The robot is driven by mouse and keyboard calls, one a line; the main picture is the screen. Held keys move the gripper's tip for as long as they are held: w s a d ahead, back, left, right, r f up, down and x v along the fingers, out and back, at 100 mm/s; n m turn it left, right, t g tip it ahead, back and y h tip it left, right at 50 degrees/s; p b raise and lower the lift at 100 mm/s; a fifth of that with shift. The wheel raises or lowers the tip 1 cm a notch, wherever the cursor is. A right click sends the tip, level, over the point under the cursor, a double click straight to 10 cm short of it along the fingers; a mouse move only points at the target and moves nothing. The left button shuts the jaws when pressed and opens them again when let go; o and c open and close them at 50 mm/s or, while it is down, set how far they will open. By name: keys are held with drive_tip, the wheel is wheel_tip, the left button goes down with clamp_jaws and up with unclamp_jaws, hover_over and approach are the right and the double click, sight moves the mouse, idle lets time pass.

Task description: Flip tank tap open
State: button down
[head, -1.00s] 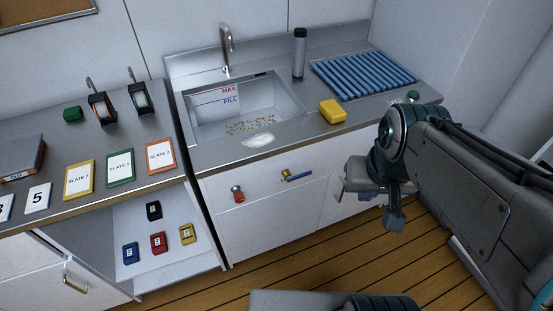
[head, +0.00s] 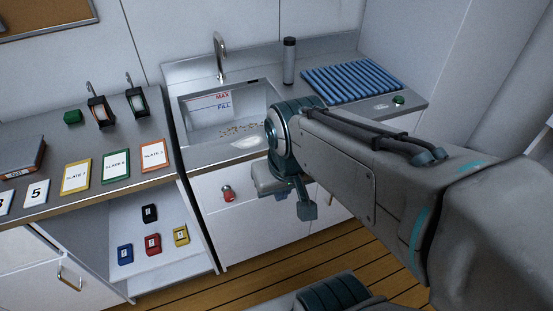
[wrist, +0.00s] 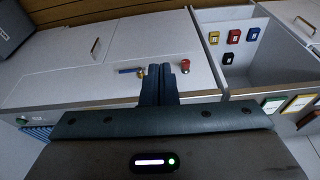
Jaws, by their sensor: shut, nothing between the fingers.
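A tap with a blue lever and a brass body (wrist: 140,71) is on the white cabinet front in the wrist view, its lever (wrist: 127,71) pointing left. The arm hides it in the head view. My gripper (wrist: 164,68) is shut and empty, its fingertips seen just right of the brass body in the wrist view; contact cannot be told. In the head view my gripper (head: 306,209) is in front of the cabinet under the sink. The steel sink (head: 228,118) has MAX and FILL marks on its inner wall and bits on its floor.
A red knob (head: 228,193) sits on the cabinet front, right of the fingers in the wrist view (wrist: 185,62). A side shelf holds several coloured blocks (head: 152,243). A blue ribbed rack (head: 350,78) and a dark cylinder (head: 289,60) stand on the counter.

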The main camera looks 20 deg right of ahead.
drive_tip(key=w+a+f+m+g+y+b, duration=0.2)
drive_tip(key=f+y+b, duration=0.3)
drive_tip(key=f, duration=0.4)
drive_tip(key=w+a+f+m+g+y+b, duration=0.25)
drive_tip(key=f+y+b, duration=0.25)
drive_tip(key=f, duration=0.5)
drive_tip(key=w+a+f+m+g+y+b, duration=0.1)
drive_tip(key=w+f+m+g+y+b, duration=0.15)
drive_tip(key=f+y+b, duration=0.5)
drive_tip(key=w+d+f+m+t+y+b, duration=0.5)
drive_tip(key=w+d+f+m+t, duration=0.45)
drive_tip(key=t, duration=0.55)
drive_tip(key=w+d+f+m+t+h+b, duration=0.1)
drive_tip(key=d+f+m+t+h+b, duration=0.2)
drive_tip(key=d+f+m+t+h, duration=0.2)
drive_tip(key=w+d+f+m+t+h+b, duration=0.1)
drive_tip(key=d+f+m+t+h+b, duration=0.2)
drive_tip(key=d+f+m+t+h, duration=0.3)
drive_tip(key=d+m+t+h, duration=0.1)
drive_tip(key=m+t+h, duration=0.4)
drive_tip(key=m+h, duration=0.3)
drive_tip(key=shift+w+f+h, duration=0.25)
drive_tip(key=shift+f+h, duration=0.05)
drive_tip(key=shift+h, duration=0.95)
drive_tip(key=s+r+b+x, duration=0.2)
drive_tip(key=x, duration=1)
drive_tip(key=shift+w+r+b, duration=0.25)
drive_tip(key=shift+r+b, duration=0.05)
